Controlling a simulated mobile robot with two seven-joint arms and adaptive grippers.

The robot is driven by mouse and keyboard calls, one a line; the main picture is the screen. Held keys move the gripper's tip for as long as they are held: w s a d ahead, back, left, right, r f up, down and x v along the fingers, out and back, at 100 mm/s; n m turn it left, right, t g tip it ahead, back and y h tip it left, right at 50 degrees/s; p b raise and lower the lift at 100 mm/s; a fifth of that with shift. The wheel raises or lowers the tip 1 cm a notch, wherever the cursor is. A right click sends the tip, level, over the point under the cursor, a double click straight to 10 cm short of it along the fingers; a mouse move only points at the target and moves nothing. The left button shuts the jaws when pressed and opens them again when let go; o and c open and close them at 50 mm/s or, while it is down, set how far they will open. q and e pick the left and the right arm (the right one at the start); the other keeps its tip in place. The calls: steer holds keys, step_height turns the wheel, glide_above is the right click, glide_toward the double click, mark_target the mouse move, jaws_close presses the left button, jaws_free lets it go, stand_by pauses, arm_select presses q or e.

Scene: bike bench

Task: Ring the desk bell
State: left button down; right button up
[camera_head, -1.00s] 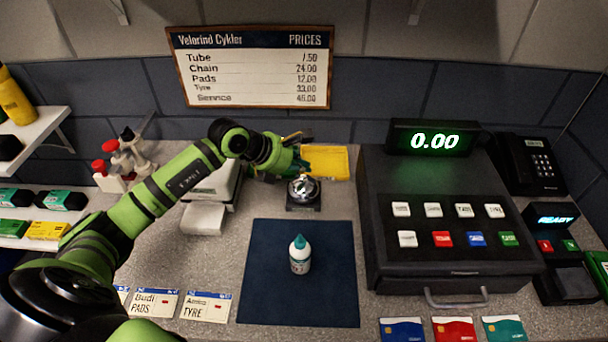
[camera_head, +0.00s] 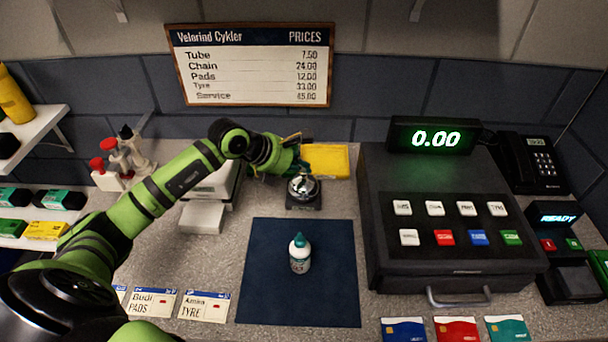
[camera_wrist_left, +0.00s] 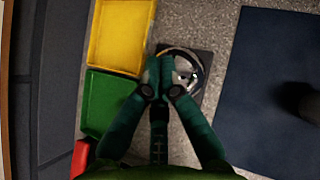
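The desk bell (camera_head: 304,192) is a silver dome on a dark square base, standing on the counter behind the blue mat. It also shows in the left wrist view (camera_wrist_left: 187,72), partly covered by my fingers. My left gripper (camera_head: 299,165) is just behind and above the bell in the head view. In the left wrist view its teal fingers (camera_wrist_left: 160,68) meet at the tips, shut with nothing visible between them, and overlap the bell's edge. I cannot tell whether they touch it. My right gripper is in neither view.
A yellow tray (camera_head: 325,160) lies behind the bell, with a green tray (camera_wrist_left: 108,103) beside it. A white scale (camera_head: 204,215) stands left. A white bottle (camera_head: 300,254) stands on the blue mat (camera_head: 335,290). The cash register (camera_head: 450,260) is at the right.

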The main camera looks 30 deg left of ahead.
arm_select(q)
steer(key=shift+f+b, duration=0.45)
steer(key=shift+b, duration=0.1)
stand_by(0.5)
steer(key=shift+r, duration=0.15)
steer(key=shift+r+p, duration=0.55)
steer(key=shift+r, duration=0.25)
step_height(320, 180, up, 6)
steer(key=p, duration=0.3)
stand_by(0.9)
